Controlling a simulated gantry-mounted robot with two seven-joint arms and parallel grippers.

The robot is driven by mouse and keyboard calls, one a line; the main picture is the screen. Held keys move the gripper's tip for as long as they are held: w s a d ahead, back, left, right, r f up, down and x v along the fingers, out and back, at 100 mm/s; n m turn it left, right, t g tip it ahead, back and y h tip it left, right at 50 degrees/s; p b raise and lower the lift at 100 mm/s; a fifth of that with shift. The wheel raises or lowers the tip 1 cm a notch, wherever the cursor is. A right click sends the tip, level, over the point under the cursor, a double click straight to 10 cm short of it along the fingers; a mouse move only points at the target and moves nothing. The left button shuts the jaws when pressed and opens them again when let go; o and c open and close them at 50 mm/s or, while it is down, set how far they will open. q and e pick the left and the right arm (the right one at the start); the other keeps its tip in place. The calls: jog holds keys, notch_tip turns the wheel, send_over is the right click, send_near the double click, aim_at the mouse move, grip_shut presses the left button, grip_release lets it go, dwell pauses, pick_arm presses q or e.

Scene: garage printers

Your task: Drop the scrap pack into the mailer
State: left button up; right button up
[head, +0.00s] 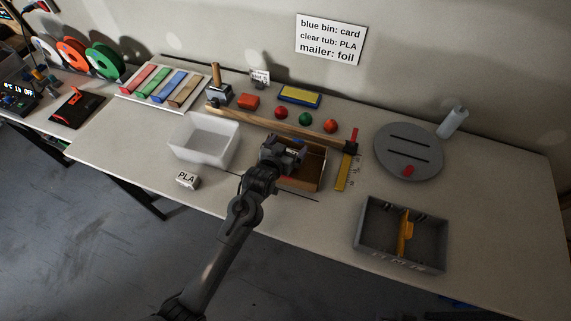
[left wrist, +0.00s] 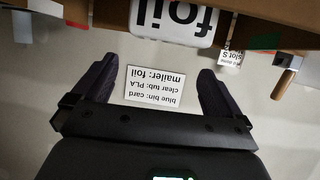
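The mailer (head: 313,181) is an open brown cardboard box at the middle of the table in the head view. My left gripper (head: 287,150) is over its far left part and hides some of it. In the left wrist view its two dark fingers (left wrist: 157,66) are spread wide with nothing between them. A white pack marked "foil" (left wrist: 174,22) shows just beyond the fingertips, apart from them, with brown surfaces around it. I cannot tell whether it rests inside the mailer. A white block marked "PLA" (head: 187,180) lies on the table to the left. My right gripper is not in view.
A clear tub (head: 204,141) stands left of the mailer. A wooden bar (head: 275,128) lies behind it, with a yellow ruler (head: 342,173) at right. A grey disc (head: 409,151) and a grey divided box (head: 372,236) stand further right. A wall sign (head: 331,38) reads "mailer: foil".

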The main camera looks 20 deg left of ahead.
pick_arm(q)
jog(key=p+v, duration=0.1)
jog(key=v, duration=0.9)
jog(key=shift+s+r, duration=0.15)
jog(key=shift+s, duration=0.25)
